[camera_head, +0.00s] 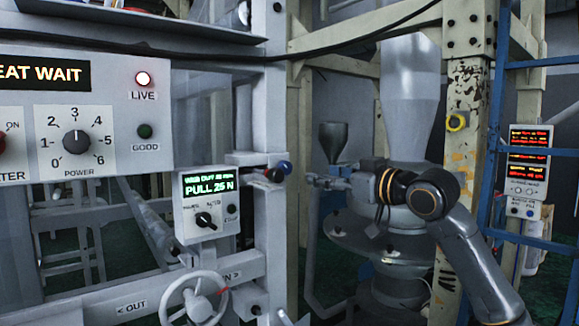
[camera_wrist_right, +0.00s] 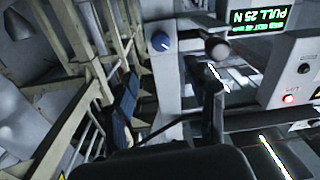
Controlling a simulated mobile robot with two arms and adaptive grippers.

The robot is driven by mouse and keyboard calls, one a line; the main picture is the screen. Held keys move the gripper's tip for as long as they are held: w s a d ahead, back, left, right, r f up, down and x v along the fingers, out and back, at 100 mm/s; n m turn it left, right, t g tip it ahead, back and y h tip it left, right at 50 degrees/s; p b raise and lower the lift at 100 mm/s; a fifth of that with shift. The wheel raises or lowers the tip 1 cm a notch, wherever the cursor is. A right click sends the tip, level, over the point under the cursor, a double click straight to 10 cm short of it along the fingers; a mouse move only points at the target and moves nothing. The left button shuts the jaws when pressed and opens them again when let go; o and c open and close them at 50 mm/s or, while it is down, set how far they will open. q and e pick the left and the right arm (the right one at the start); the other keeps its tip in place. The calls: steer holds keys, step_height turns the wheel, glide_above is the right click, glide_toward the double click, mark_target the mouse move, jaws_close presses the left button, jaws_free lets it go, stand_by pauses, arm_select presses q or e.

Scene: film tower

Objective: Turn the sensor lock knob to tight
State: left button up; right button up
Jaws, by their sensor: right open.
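A small round blue knob (camera_head: 284,167) sits at the right end of a grey bracket on the machine's upright post; it also shows in the right wrist view (camera_wrist_right: 160,41). I cannot read a label on it. A dark rounded knob or roller end (camera_head: 275,175) is close beside it and shows as a dark ball in the wrist view (camera_wrist_right: 217,48). My right gripper (camera_head: 312,181) comes in from the right, open and empty, with its fingertips a little right of the knobs and apart from them. My left gripper is not in view.
A small box with a green display reading "PULL 25 N" (camera_head: 209,187) hangs left of the knobs. A white handwheel (camera_head: 193,298) is below. The power panel (camera_head: 76,142) is at left. A beige post (camera_head: 464,100) and blue ladder (camera_head: 545,150) stand at right.

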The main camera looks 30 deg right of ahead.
mark_target(288, 168)
steer(key=w+p, duration=0.1)
steer(key=w, duration=0.2)
steer(key=w+a+p, duration=0.1)
steer(key=w+p, duration=0.1)
steer(key=w, duration=0.2)
steer(key=w+p, duration=0.1)
steer(key=w, duration=0.2)
steer(key=shift+w+a+r+p, duration=0.2)
steer(key=shift+p, duration=0.2)
steer(key=shift+w+f, duration=0.2)
steer(key=shift+w, duration=0.55)
steer(key=shift+c, duration=0.2)
steer(key=c, duration=1.1)
